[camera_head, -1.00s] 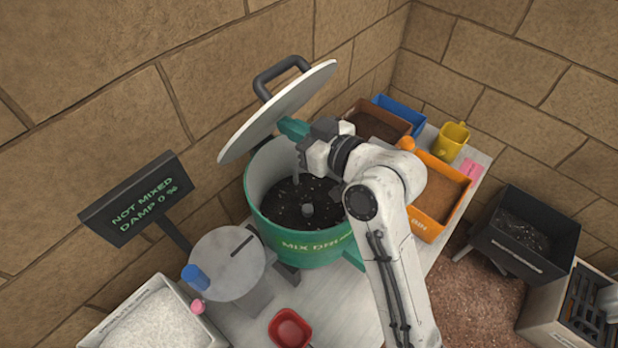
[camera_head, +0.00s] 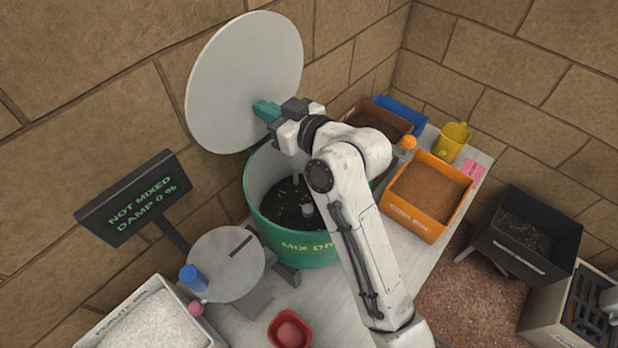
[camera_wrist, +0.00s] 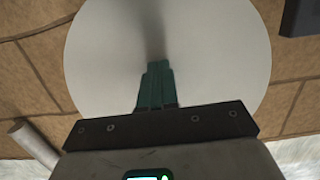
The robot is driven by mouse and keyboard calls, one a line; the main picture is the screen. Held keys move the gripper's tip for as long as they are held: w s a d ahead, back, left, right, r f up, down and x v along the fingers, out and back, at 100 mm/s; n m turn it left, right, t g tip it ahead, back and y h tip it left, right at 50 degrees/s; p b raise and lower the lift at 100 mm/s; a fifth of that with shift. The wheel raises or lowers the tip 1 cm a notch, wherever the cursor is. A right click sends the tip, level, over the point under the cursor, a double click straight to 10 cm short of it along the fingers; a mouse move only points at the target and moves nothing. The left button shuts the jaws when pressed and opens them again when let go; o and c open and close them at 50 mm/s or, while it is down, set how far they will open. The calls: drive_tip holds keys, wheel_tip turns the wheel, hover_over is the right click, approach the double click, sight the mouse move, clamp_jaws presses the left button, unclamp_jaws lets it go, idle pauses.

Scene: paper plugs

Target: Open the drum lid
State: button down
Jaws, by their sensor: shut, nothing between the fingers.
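The drum lid (camera_head: 240,75) is a round pale disc. It stands tilted up steeply behind the drum, its inner face toward me. The green mix drum (camera_head: 262,215) is open at the top, with dark mix and grey paddles inside. My gripper (camera_head: 262,110) has teal fingers and is shut and empty, its tips at the lower right part of the lid's face. In the wrist view the shut fingers (camera_wrist: 157,75) point at the lid (camera_wrist: 210,45), which fills the middle. Whether the tips touch it I cannot tell. The lid's handle is hidden.
A sign (camera_head: 135,198) reads "NOT MIXED DAMP 0 %". An orange bin (camera_head: 412,222), a yellow jug (camera_head: 453,142) and a brown box (camera_head: 372,118) stand to the right. The wall is close behind the lid.

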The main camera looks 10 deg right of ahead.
drive_tip(key=f+v, duration=0.1)
drive_tip(key=v, duration=0.5)
drive_tip(key=shift+p, duration=0.4)
drive_tip(key=shift+s+d, duration=0.15)
